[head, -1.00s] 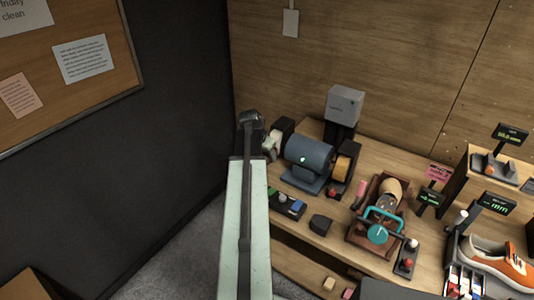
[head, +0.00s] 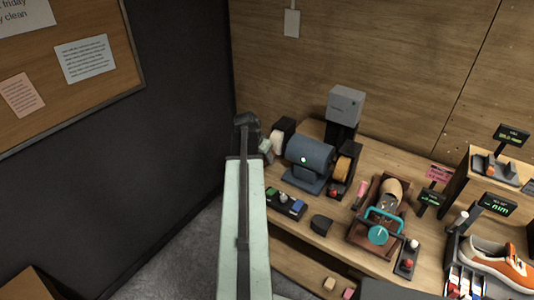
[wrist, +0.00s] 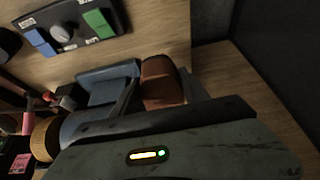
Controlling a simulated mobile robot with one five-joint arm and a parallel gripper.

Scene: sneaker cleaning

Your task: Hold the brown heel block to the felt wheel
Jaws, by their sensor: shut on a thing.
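The brown heel block (wrist: 160,84) shows in the wrist view at the edge of my gripper, which is shut on it. In the head view my gripper (head: 247,122) is a dark shape beside the left end of the blue bench motor (head: 311,152), and the block cannot be made out there. A pale wheel (head: 282,137), which looks like the felt wheel, is on the motor's left end, just right of my gripper. A tan wheel (head: 343,166) is on the right end. Whether the block touches the pale wheel cannot be told; my gripper hides that part in the wrist view.
A control box with a knob and green and blue buttons (head: 285,203) stands in front of the motor. A shoe clamp (head: 379,230) with a teal handle is to the right. A dark wall (head: 180,110) is close on the left. Two small blocks (head: 329,283) lie on the lower shelf.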

